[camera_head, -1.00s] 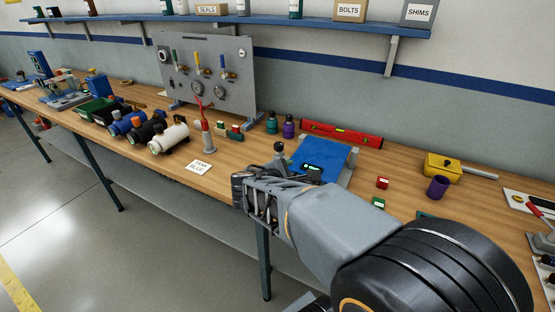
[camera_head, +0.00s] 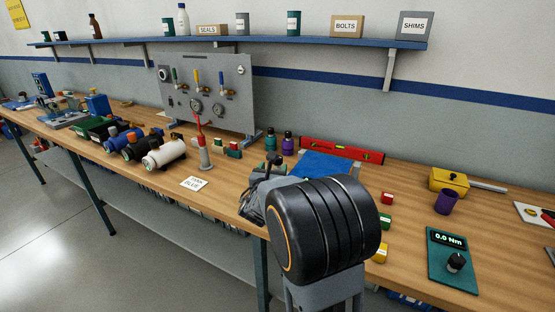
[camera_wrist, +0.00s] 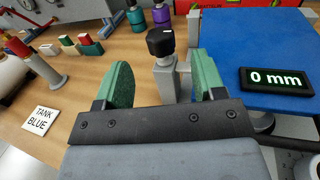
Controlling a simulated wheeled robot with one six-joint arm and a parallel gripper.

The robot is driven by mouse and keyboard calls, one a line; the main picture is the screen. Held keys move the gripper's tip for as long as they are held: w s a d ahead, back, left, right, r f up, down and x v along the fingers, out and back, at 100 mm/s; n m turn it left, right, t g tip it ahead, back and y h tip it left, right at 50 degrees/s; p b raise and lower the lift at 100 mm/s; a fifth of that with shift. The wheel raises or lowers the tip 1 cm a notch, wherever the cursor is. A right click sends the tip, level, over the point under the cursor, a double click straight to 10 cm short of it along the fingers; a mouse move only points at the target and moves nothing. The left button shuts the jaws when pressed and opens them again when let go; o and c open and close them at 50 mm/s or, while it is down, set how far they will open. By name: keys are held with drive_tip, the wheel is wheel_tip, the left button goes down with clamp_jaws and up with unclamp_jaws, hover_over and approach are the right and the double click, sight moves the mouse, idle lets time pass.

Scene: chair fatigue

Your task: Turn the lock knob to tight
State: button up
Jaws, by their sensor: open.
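A black knob (camera_wrist: 160,41) tops a grey post at the left edge of a blue plate (camera_wrist: 262,45) in the wrist view. A display reading "0 mm" (camera_wrist: 273,80) lies on the plate. My gripper (camera_wrist: 163,82) is open, with its green finger pads to either side of the post in the picture. Nothing is held, and I cannot tell whether either pad touches the post. In the head view the plate (camera_head: 325,164) is partly hidden behind my arm. A second black knob (camera_head: 455,262) sits on a green device reading "0.0 Nm" (camera_head: 447,239), at the right.
Teal and purple bottles (camera_head: 288,143) and a red level (camera_head: 340,149) stand behind the plate. A "TANK BLUE" card (camera_head: 194,184) and a red-handled post (camera_head: 203,148) are to the left. A purple cup (camera_head: 446,202) and small blocks are to the right.

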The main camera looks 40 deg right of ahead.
sight(276, 162)
drive_tip(key=shift+p+x, duration=0.35)
drive_tip(key=shift+x, duration=3.1)
drive_tip(key=shift+c, duration=0.2)
drive_tip(key=c, duration=0.9)
